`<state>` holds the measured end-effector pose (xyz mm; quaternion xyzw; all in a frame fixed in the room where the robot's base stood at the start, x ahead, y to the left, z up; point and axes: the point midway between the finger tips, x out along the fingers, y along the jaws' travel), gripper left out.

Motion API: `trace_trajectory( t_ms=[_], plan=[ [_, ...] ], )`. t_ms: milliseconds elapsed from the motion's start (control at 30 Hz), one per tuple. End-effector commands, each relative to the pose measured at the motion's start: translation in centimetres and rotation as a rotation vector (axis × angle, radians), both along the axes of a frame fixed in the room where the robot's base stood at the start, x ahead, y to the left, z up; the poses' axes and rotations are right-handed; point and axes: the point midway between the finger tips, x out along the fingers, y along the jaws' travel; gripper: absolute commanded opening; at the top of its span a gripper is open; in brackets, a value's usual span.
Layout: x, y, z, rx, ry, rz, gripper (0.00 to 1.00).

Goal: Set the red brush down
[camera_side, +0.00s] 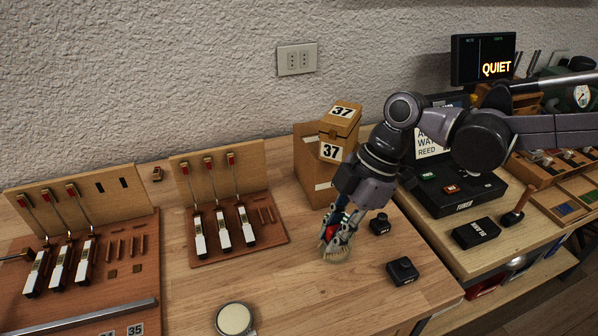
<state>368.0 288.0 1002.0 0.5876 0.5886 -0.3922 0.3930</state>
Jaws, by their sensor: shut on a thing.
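My gripper (340,232) points down over the wooden bench (290,295), in front of the boxes marked 37. It is shut on the red brush (330,232), of which a red part shows between the fingers. Pale bristles (336,255) show below the fingertips, at or just above the bench top; I cannot tell whether they touch it. The fingers hide much of the brush.
Two small black blocks (402,271) and (380,224) stand right of my gripper. A round pale dish (233,319) lies at front left. A key-action board (243,239) stands to the left. Bare bench lies between dish and gripper.

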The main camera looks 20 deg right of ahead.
Motion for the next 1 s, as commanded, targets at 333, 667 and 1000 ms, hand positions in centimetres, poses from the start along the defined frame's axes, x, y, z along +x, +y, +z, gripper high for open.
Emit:
trace_trajectory(
  t_ms=[333, 667, 1000],
  plan=[
    [-1.9, 6.6, -4.0, 0.0, -0.001, 0.002, 0.0],
    [-2.3, 8.3, -6.1, 0.0, 0.0, -0.002, 0.0],
    [-2.3, 8.2, -9.1, 0.0, 0.0, -0.002, 0.0]
  ],
)
